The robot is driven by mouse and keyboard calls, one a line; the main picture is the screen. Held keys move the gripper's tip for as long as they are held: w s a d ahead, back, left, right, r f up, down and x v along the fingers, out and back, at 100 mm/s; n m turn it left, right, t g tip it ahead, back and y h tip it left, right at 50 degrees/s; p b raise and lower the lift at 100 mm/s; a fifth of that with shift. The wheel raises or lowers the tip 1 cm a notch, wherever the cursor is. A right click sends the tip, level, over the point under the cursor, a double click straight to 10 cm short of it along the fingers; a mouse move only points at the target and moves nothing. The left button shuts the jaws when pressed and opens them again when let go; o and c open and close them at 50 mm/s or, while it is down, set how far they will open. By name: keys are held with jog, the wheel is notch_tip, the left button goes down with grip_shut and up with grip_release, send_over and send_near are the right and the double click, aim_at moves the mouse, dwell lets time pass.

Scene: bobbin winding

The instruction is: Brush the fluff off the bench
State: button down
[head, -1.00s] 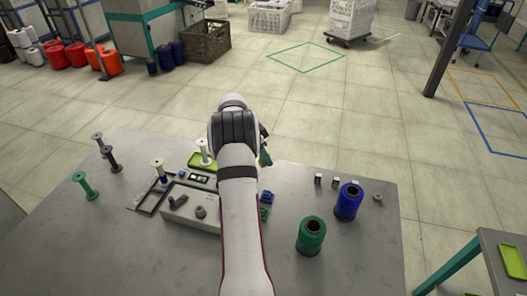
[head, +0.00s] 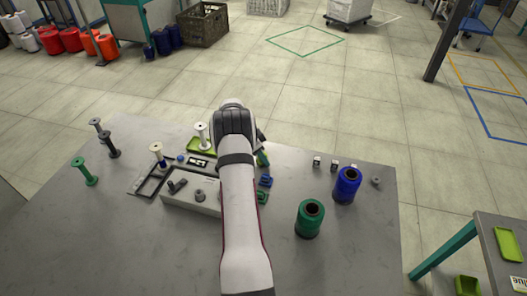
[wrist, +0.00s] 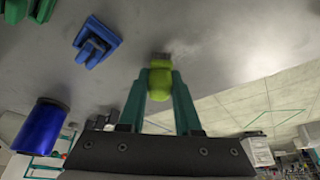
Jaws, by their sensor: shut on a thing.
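My gripper (wrist: 160,100) has teal fingers and is shut on a small yellow-green brush (wrist: 160,80) with a short grey tip. The tip points at the grey bench (wrist: 230,35); I cannot tell whether it touches. In the head view my arm covers most of the gripper, and only a bit of teal finger (head: 262,158) shows at its right. The bench top (head: 330,255) is bare grey metal at the front.
A green cone (head: 309,219) and a blue cone (head: 346,186) stand farther right. A grey winder box (head: 190,195), a green tray (head: 200,146) and several bobbins are at the left. The bench's front is free.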

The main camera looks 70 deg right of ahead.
jog(key=shift+w, duration=3.55)
jog(key=shift+s, duration=3.7)
jog(key=shift+r, duration=4.15)
